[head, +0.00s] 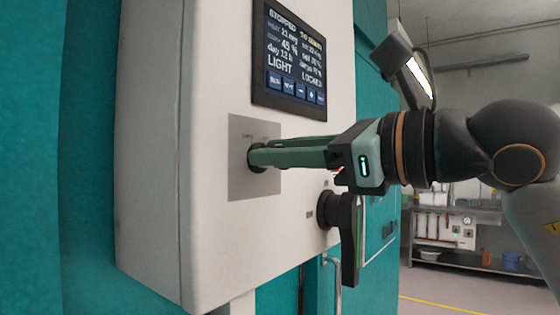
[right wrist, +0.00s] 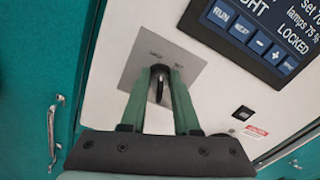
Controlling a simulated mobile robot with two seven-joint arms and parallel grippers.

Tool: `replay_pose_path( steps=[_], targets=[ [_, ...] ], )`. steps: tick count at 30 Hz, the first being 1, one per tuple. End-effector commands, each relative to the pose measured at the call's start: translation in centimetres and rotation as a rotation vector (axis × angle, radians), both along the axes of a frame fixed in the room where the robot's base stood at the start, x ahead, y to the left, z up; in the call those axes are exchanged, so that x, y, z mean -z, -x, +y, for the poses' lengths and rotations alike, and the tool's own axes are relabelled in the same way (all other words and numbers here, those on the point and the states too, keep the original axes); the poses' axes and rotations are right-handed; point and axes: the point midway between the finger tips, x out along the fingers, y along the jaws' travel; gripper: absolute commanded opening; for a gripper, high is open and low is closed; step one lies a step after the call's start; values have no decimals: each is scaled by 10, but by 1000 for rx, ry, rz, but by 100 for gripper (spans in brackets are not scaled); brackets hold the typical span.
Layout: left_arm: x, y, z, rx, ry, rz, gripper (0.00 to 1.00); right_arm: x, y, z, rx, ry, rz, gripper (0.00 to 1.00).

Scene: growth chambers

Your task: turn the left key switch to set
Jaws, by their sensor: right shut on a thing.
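The left key switch (right wrist: 158,88) sits on a grey square plate (head: 241,185) on the white control box. The plate also shows in the right wrist view (right wrist: 135,72), with small labels above the key, the right one seemingly SET. My right gripper (head: 258,156) reaches in from the right with its green fingers at the switch. In the right wrist view the two fingertips (right wrist: 161,72) are shut on the dark key, one on each side. The fingers partly hide the key, and its exact pointing is hard to tell. My left gripper is not in view.
A screen (head: 289,60) above the plate reads STOPPED, LIGHT and LOCKED; it also shows in the right wrist view (right wrist: 258,32). A large black handle (head: 347,235) stands out below my right gripper. A lamp (head: 405,65) and a shelf (head: 470,262) are farther right.

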Motion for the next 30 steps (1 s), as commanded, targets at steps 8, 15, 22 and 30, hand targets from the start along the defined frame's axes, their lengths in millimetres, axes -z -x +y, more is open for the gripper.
replay_pose_path(
  steps=[8, 15, 22, 30],
  targets=[
    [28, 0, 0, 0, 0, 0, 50, 4, -1, -1, 0, -143, 195, 0],
    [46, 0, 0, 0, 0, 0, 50, 4, -3, -2, 0, -277, 382, 0],
    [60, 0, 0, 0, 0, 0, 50, 3, -4, -3, -1, -392, 540, 0],
    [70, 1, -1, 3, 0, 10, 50, 2, -4, -3, 0, -488, 673, 0]
  ],
)
